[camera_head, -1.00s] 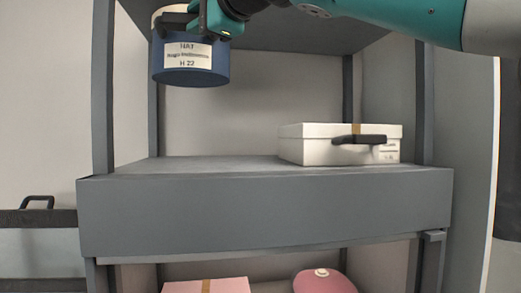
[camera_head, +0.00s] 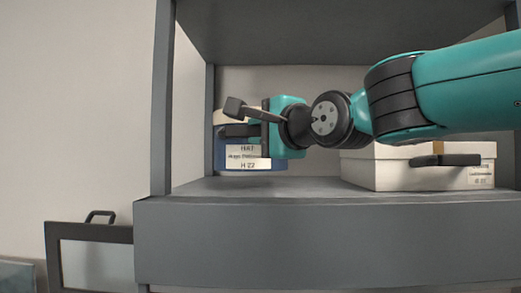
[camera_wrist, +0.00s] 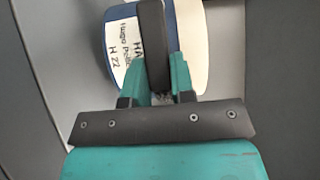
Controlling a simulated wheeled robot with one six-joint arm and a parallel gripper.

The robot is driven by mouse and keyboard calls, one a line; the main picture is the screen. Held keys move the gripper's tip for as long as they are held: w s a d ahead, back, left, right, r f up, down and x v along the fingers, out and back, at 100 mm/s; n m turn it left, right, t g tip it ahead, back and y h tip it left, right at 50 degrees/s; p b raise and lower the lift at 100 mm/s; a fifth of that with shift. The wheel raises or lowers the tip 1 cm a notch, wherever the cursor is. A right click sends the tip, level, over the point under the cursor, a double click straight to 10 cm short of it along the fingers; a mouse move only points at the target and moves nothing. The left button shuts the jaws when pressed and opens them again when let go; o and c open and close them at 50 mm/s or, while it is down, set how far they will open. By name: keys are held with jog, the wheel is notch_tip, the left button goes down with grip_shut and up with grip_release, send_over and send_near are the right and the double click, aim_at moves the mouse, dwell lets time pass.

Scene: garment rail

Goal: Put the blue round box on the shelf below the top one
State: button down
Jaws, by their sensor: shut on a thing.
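The blue round box (camera_head: 250,163) has a white label and a pale lid. In the head view it is at the left end of the shelf (camera_head: 300,187) below the top one, partly hidden behind my gripper (camera_head: 240,120). It looks upright and at or very close to the shelf surface; I cannot tell whether it touches. My gripper is shut on the box.
A white box (camera_head: 400,172) with a dark handle stands on the right of the same shelf, behind and below my arm. Grey posts (camera_head: 163,100) frame the left side. The top shelf (camera_head: 330,30) is above my arm. A dark frame with a handle (camera_head: 95,232) is at lower left.

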jog(key=shift+f+p, duration=0.3)
jog(key=shift+f, duration=1.55)
jog(key=shift+f+b, duration=0.1)
jog(key=shift+b, duration=0.2)
jog(key=c, duration=1)
grip_release()
jog(key=shift+o, duration=0.2)
jog(key=shift+s+d, duration=0.1)
jog(key=v, duration=1.1)
jog(key=shift+s+d, duration=0.25)
jog(key=shift+s, duration=0.1)
